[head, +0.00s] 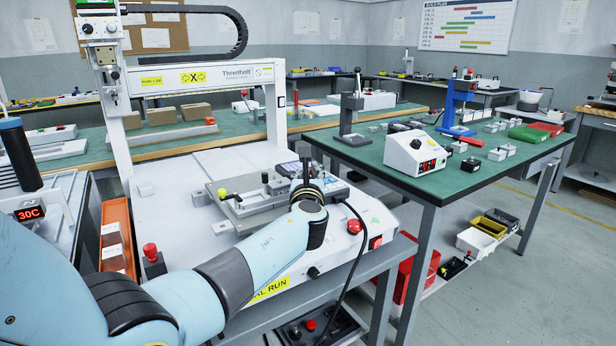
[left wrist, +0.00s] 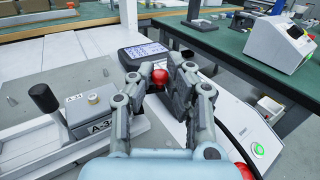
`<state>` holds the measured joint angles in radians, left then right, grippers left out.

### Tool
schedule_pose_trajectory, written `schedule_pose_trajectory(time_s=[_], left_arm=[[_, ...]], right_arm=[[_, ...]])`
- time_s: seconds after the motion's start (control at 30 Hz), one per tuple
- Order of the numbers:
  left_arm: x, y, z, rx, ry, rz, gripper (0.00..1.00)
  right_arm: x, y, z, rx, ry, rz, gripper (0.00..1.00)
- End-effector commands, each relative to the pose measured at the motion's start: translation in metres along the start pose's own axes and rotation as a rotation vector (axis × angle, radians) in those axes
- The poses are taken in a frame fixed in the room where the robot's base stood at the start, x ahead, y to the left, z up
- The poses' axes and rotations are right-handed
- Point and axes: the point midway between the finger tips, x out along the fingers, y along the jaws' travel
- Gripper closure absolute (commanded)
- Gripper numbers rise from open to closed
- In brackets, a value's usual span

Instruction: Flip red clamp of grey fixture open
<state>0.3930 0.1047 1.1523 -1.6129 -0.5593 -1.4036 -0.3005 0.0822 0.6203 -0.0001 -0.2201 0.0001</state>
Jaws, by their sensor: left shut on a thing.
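The grey fixture (head: 252,205) sits on the white bed of the gantry machine; part of it is hidden behind my left arm. In the left wrist view, a red ball knob (left wrist: 160,77), which looks like the end of the red clamp's handle, shows between the fingertips of my left gripper (left wrist: 165,82). The gripper is shut on it. The rest of the clamp is hidden by the fingers, so its angle cannot be told. In the head view, my left gripper (head: 307,178) is over the right part of the fixture. My right gripper is not in view.
A grey labelled block (left wrist: 97,112) and a black handle (left wrist: 43,98) lie left of the gripper. A dark device with a screen (left wrist: 143,54) is just behind it. A red button (head: 354,226) is on the machine's front right. The white gantry post (head: 116,140) stands at left.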

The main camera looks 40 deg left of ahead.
Motion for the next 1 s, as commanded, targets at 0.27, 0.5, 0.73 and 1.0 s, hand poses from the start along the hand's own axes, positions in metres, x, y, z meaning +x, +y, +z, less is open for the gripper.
schedule_pose_trajectory(time_s=[0.27, 0.5, 0.73, 1.0], left_arm=[[0.009, -0.002, -0.005, 0.000, 0.001, 0.287, 1.00], [0.009, 0.000, -0.001, 0.001, 0.001, 0.340, 1.00], [0.009, 0.000, 0.000, 0.001, 0.000, 0.338, 0.79], [0.009, 0.000, 0.000, 0.001, 0.000, 0.337, 0.60]], right_arm=[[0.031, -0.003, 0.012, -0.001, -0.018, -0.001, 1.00], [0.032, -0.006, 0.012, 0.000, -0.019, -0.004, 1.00], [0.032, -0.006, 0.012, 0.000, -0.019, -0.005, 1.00], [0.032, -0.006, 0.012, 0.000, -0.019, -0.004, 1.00]])
